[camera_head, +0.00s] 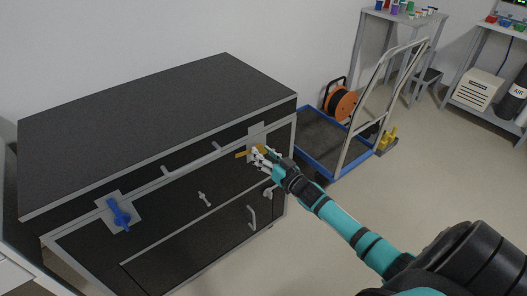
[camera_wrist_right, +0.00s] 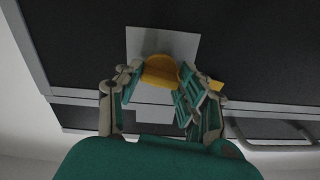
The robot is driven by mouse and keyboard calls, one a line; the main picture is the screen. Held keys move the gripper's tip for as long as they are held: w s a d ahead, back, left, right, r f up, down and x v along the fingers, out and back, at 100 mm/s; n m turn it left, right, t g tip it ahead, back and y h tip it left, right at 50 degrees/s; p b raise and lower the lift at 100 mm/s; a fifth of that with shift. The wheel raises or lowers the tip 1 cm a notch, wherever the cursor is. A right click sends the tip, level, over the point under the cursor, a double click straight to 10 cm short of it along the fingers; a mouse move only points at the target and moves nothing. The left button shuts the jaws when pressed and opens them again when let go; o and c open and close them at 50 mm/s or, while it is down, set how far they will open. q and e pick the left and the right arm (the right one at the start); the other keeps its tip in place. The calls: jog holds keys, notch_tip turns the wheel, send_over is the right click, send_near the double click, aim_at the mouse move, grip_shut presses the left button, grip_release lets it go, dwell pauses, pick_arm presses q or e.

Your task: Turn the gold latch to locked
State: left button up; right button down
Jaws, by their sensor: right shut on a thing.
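The gold latch (camera_head: 241,154) is on a light plate (camera_head: 256,129) at the right end of the dark cabinet's front. In the head view its arm points left, about level, and its middle is partly hidden by my right gripper (camera_head: 264,158). In the right wrist view the gold latch (camera_wrist_right: 161,70) lies between the fingers of my right gripper (camera_wrist_right: 160,88), which is shut on it. The latch's far end shows past the right-hand finger. My left gripper is not in view.
A blue latch (camera_head: 119,213) sits on another plate at the cabinet's left. Bar handles (camera_head: 252,217) stick out from the front. A blue-framed cart (camera_head: 322,140) with an orange cable reel (camera_head: 341,104) stands right of the cabinet. The floor (camera_head: 440,180) at right is clear.

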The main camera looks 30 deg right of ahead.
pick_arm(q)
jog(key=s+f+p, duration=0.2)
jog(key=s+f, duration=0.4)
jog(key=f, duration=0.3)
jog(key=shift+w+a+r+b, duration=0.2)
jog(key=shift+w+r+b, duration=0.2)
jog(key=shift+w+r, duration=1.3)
pick_arm(e)
jog(key=shift+m, duration=7.9)
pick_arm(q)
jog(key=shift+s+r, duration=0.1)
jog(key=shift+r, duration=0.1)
pick_arm(e)
jog(key=c, duration=0.8)
grip_release()
